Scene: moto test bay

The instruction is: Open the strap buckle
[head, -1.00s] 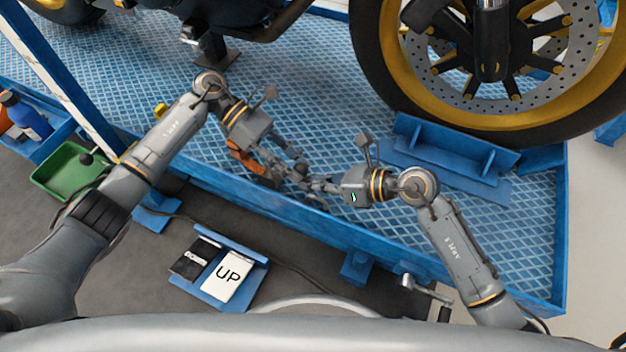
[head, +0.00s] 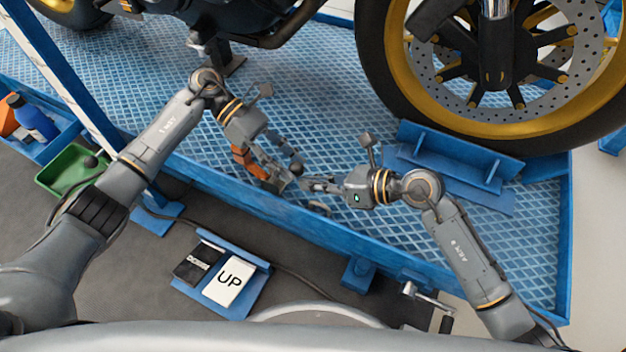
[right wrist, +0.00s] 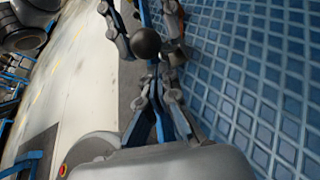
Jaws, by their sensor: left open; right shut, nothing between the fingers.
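The orange strap (head: 243,160) lies by the near rail of the lift platform, below my left gripper. The buckle at its lower end (head: 270,184) is dark, small and partly hidden; I cannot tell its state. A dark round knob (head: 297,169) shows beside it and appears large in the right wrist view (right wrist: 146,42). My left gripper (head: 287,170) is open, its fingers on either side of the knob; I cannot tell whether they touch it. My right gripper (head: 304,184) is shut and empty, its tips close to the knob; contact is unclear.
The blue platform rail (head: 335,228) runs under both grippers. The motorcycle wheel (head: 400,100) and a blue wheel chock (head: 455,160) stand at the right. A green tray (head: 62,178) and an UP pedal (head: 229,281) are outside the rail.

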